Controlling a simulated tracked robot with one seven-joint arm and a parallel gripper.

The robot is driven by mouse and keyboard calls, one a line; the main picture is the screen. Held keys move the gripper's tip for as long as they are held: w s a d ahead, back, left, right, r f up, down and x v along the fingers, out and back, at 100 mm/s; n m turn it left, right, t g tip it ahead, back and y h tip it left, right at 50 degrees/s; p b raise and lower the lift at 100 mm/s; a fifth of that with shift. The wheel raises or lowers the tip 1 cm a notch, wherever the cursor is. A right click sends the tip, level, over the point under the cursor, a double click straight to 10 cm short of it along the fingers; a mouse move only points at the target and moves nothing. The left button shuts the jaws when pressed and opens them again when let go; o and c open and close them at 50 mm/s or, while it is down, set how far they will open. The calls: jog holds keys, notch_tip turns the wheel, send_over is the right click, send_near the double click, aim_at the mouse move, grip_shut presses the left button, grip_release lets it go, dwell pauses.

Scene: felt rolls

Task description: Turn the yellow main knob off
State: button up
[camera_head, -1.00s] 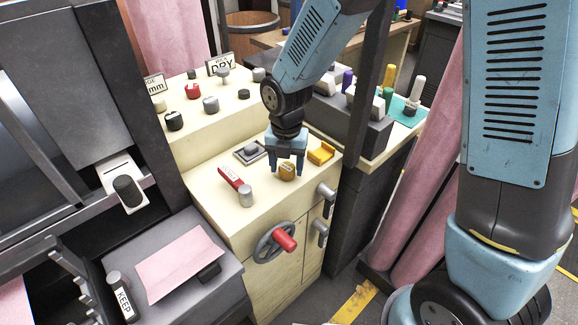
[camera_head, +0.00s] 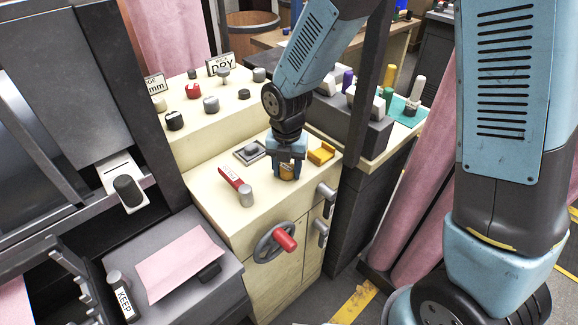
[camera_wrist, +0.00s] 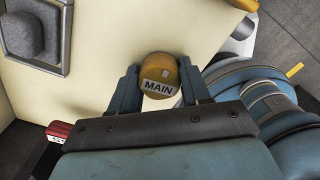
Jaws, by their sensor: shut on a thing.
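The yellow main knob (camera_head: 287,172) stands on the cream top of the control cabinet (camera_head: 215,203). In the wrist view the knob (camera_wrist: 160,76) is round and yellow, with a white label reading MAIN on the side toward my gripper. My gripper (camera_head: 287,170) points down over the knob. Its two blue fingers are on the knob's left and right sides in the wrist view (camera_wrist: 160,85), shut on it. The fingers hide part of the knob's sides.
A red-handled lever (camera_head: 236,186) lies left of the knob. A yellow bracket (camera_head: 321,154) is close on the right, and a grey square switch (camera_head: 250,152) is behind left. A handwheel with a red grip (camera_head: 285,239) and grey handles (camera_head: 322,231) are on the cabinet front.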

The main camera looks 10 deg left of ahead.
jog(key=shift+c, duration=1)
jog(key=n, duration=0.8)
jog(key=shift+w, duration=0.1)
jog(key=shift+n, duration=0.5)
jog(key=n, duration=0.3)
jog(key=shift+d+f+n, duration=0.1)
jog(key=shift+n, duration=2.3)
jog(key=o, duration=1.1)
